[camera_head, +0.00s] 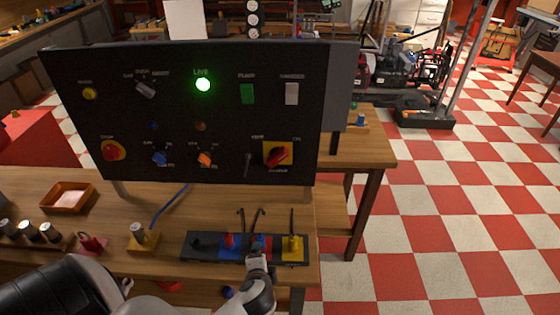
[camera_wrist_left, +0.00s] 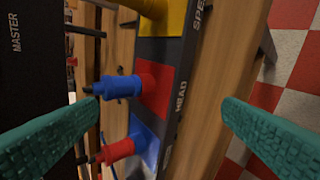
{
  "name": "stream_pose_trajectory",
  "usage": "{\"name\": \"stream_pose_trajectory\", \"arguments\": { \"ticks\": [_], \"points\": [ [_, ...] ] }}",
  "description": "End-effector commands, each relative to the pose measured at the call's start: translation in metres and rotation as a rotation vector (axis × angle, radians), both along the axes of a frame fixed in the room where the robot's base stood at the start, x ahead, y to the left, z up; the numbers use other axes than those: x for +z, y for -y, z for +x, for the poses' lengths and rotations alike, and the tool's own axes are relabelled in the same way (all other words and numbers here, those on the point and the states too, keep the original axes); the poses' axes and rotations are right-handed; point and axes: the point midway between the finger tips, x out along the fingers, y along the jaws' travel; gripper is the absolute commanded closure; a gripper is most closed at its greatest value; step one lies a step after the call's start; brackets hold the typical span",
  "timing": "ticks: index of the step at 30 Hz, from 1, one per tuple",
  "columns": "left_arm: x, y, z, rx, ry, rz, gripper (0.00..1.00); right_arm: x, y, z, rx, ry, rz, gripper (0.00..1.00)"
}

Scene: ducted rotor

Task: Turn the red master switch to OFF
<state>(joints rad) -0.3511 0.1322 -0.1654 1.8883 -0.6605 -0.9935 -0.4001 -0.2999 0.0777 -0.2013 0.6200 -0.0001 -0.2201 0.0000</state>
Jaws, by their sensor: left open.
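The red master switch (camera_head: 277,156) sits on a yellow plate at the lower right of the black upright panel (camera_head: 225,120). Its red handle looks slanted; its lettering is too small to read surely. My left gripper (camera_head: 260,244) is below and in front of the panel, over the black strip, apart from the switch. In the left wrist view its teal fingers (camera_wrist_left: 161,106) are wide open, with a blue plug (camera_wrist_left: 120,87) and a red plug (camera_wrist_left: 117,150) seen beyond and between them. The word MASTER shows on a dark surface at left; the switch is outside that view. My right gripper is not in view.
The strip (camera_head: 205,246) on the wooden bench carries plugs and a yellow block (camera_head: 292,247). A yellow-based part (camera_head: 143,238) with a blue cable and an orange tray (camera_head: 68,197) stand left. A green LIVE lamp (camera_head: 203,85) is lit. Checkered floor lies open at right.

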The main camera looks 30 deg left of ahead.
Motion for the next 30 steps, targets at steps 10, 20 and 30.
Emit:
{"name": "stream_pose_trajectory", "arguments": {
  "ticks": [10,20,30],
  "points": [
    [0.130,-0.021,0.080,-0.308,0.092,0.777,0.11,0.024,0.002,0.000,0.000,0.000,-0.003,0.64],
    [0.175,-0.020,0.108,-0.386,0.080,1.089,0.11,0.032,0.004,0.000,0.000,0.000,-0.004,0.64],
    [0.176,-0.054,0.162,-0.384,0.080,1.083,0.11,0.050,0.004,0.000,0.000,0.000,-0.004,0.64]
  ]
}}
